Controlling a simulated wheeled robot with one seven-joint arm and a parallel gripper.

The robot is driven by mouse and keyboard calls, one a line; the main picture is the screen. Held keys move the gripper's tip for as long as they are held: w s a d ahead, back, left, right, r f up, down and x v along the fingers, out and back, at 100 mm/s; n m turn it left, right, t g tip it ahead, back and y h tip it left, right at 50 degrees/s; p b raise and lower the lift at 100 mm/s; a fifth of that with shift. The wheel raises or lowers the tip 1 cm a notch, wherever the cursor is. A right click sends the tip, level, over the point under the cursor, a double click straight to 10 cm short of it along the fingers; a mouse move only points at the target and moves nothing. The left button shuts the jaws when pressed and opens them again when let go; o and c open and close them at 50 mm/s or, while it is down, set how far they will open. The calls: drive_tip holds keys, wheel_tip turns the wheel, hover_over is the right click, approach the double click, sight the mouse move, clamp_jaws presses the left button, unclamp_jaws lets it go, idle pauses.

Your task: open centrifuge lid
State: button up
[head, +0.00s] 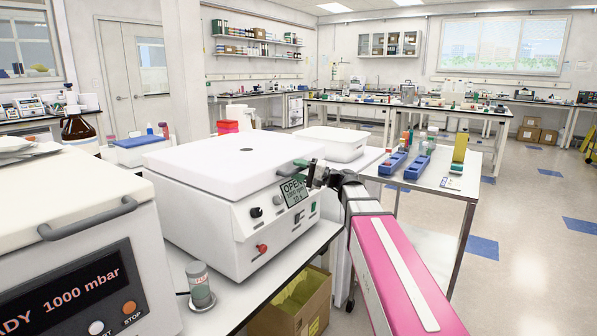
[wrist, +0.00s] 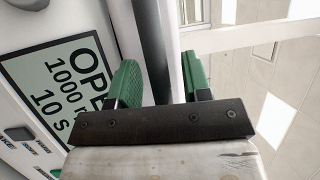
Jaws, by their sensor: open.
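The white centrifuge (head: 225,225) stands on the bench, with a display (head: 293,190) reading OPEN on its front. Its flat white lid (head: 235,158) lies level over the body and looks down. My gripper (head: 314,172) is at the front right corner of the centrifuge, beside the display and near the lid's front edge. In the wrist view my gripper (wrist: 160,80) shows two green fingers apart.
A machine reading 1000 mbar (head: 85,250) stands close at left. A small grey container (head: 199,284) sits before the centrifuge. A white tub (head: 333,143) is behind it. A side table (head: 437,178) with blue racks (head: 394,162) is at right.

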clamp_jaws()
